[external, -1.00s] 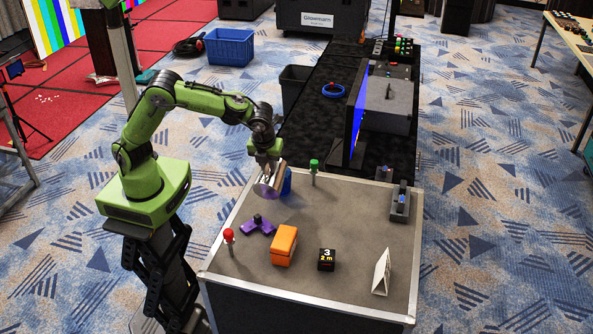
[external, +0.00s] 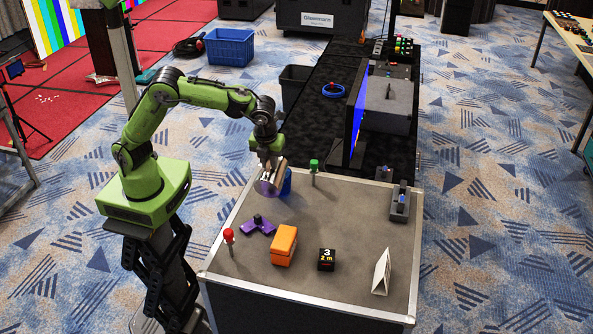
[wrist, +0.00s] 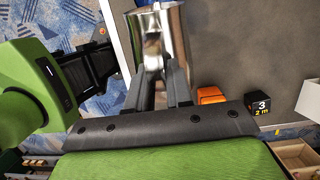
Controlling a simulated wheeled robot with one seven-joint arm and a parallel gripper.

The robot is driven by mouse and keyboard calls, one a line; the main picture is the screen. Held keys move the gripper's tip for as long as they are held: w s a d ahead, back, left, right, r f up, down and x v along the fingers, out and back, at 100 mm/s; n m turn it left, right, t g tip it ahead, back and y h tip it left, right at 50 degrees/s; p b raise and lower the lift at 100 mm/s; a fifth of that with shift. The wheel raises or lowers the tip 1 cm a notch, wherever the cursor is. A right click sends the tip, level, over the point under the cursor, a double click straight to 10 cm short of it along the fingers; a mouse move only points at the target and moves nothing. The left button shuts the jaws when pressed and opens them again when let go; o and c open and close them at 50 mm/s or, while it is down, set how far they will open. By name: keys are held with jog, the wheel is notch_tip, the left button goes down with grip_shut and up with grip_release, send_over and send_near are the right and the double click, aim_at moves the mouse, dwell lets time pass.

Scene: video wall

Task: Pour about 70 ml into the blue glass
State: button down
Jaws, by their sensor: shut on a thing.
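My gripper (external: 268,160) is above the far left part of the case top, shut on a shiny metal container (external: 276,176). In the wrist view, the fingers (wrist: 159,82) hold this container (wrist: 160,28), whose mirror-like side faces the camera. The container looks tilted, with a purplish round end low on its left; I cannot tell its contents. The blue glass (external: 287,183) stands close beside it on the right, partly hidden behind it. No falling liquid can be made out, and the level in the glass does not show.
On the grey case top (external: 340,215) are a purple piece (external: 258,226), a red-topped post (external: 229,238), an orange box (external: 284,246), a black "3" cube (external: 326,260), a white tent card (external: 381,272) and a green-capped post (external: 314,166). A monitor (external: 357,115) stands behind.

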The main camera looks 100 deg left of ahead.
aim_at(265, 179)
jog(key=shift+a+r, duration=0.1)
jog(key=shift+a, duration=0.1)
jog(key=shift+d, duration=0.3)
jog(key=d+f+y, duration=0.2)
jog(key=d, duration=0.1)
jog(key=shift+f+y, duration=0.25)
jog(key=shift+y, duration=0.05)
jog(key=shift+d+y, duration=0.4)
jog(key=shift+d, duration=0.2)
jog(key=shift+f+y, duration=0.25)
jog(key=shift+y, duration=0.45)
jog(key=shift+s+f, duration=0.1)
jog(key=shift+f, duration=0.15)
jog(key=shift+d+y, duration=0.3)
jog(key=shift+d, duration=0.05)
jog(key=shift+a, duration=0.1)
jog(key=shift+a, duration=0.1)
